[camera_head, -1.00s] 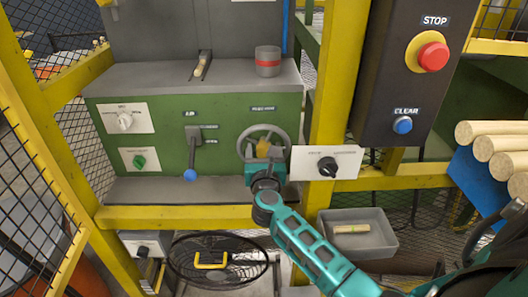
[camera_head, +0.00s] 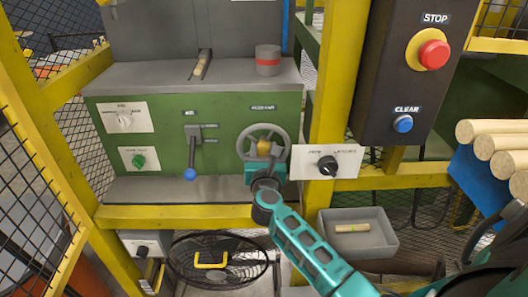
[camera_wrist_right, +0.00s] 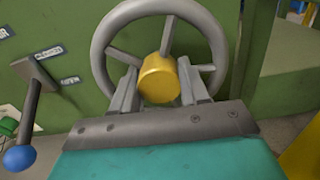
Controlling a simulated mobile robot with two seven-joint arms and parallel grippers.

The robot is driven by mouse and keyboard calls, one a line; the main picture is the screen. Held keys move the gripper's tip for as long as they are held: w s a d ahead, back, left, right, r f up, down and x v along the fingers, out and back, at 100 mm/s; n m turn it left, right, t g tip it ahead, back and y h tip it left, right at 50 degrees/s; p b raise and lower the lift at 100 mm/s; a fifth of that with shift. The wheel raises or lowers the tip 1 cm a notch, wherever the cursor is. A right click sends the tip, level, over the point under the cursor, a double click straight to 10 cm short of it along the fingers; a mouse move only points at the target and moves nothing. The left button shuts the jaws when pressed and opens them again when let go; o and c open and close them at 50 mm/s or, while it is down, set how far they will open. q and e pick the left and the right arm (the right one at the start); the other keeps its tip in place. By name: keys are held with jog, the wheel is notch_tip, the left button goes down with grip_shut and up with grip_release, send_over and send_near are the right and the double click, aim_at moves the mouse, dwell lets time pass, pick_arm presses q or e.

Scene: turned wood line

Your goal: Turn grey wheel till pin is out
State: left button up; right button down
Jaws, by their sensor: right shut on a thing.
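The grey wheel (camera_head: 279,134) is on the front of the green machine, with a yellow hub (camera_head: 264,148) at its middle. My right gripper (camera_head: 263,161) is in front of the wheel, shut on the yellow hub. In the right wrist view its two fingers stand either side of the hub (camera_wrist_right: 158,78), and the wheel rim (camera_wrist_right: 100,45) curves behind them. A pale wooden pin (camera_head: 201,66) lies in the slot on the machine's top; how far it is held there cannot be told. My left gripper is out of view.
A blue-knobbed lever (camera_head: 190,174) hangs left of the wheel, and a black rotary switch (camera_head: 327,166) is close to its right. A grey bin (camera_head: 345,242) holds a short wooden piece. The yellow post (camera_head: 340,90) and stop box (camera_head: 395,100) stand at the right.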

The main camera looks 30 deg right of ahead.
jog(key=shift+f+m, duration=0.15)
jog(key=shift+m, duration=0.15)
jog(key=c, duration=0.6)
grip_release()
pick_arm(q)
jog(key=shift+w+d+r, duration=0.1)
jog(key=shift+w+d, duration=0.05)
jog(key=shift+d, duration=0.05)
